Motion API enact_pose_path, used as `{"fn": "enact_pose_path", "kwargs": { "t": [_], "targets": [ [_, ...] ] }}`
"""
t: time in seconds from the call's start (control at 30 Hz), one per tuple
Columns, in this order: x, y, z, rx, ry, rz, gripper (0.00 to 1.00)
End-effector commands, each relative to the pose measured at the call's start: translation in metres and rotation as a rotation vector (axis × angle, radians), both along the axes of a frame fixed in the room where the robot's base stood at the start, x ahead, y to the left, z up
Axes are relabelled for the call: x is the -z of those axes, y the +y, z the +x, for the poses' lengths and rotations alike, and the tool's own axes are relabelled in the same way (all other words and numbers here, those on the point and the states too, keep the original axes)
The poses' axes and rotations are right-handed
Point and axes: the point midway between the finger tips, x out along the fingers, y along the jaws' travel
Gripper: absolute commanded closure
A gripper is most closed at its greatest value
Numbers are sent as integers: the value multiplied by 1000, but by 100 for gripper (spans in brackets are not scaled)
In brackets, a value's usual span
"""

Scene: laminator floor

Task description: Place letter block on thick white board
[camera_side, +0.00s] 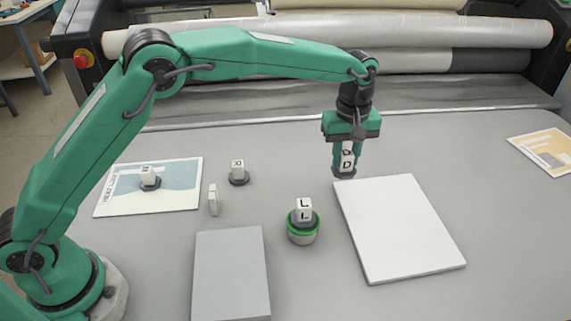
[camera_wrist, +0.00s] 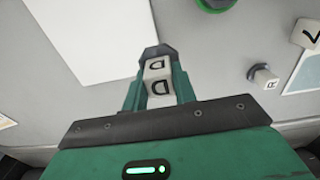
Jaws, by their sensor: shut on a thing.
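My gripper (camera_side: 346,166) is shut on a white letter block (camera_side: 347,158) marked D. It holds the block near the far left corner of the thick white board (camera_side: 402,228), and I cannot tell the exact height. In the wrist view the same block (camera_wrist: 158,80) sits between the fingers of my gripper (camera_wrist: 158,62), with the white board (camera_wrist: 85,35) lying ahead and to the left. The top of the board looks bare in the side view.
A block marked L (camera_side: 304,208) stands on a green-rimmed round holder (camera_side: 302,235) left of the board. A grey slab (camera_side: 231,275), a small upright white piece (camera_side: 213,200), a block on a dark base (camera_side: 238,170) and a printed sheet (camera_side: 120,199) with another block lie further left. Rollers stand behind.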

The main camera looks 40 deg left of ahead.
Motion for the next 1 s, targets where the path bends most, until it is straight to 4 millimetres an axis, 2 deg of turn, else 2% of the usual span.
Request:
{"fn": "enact_pose_path", "kwargs": {
  "t": [0.03,0.3,0.5,0.73,1.0],
  "targets": [
    [-3,-15,-8,9,-3,-1,100],
    [-10,-90,-64,29,-4,-2,100],
    [-14,-134,-107,39,-2,-2,100],
    [-17,-159,-136,43,-2,-2,100],
    [-16,-162,-141,41,-2,-2,100]
  ]
}}
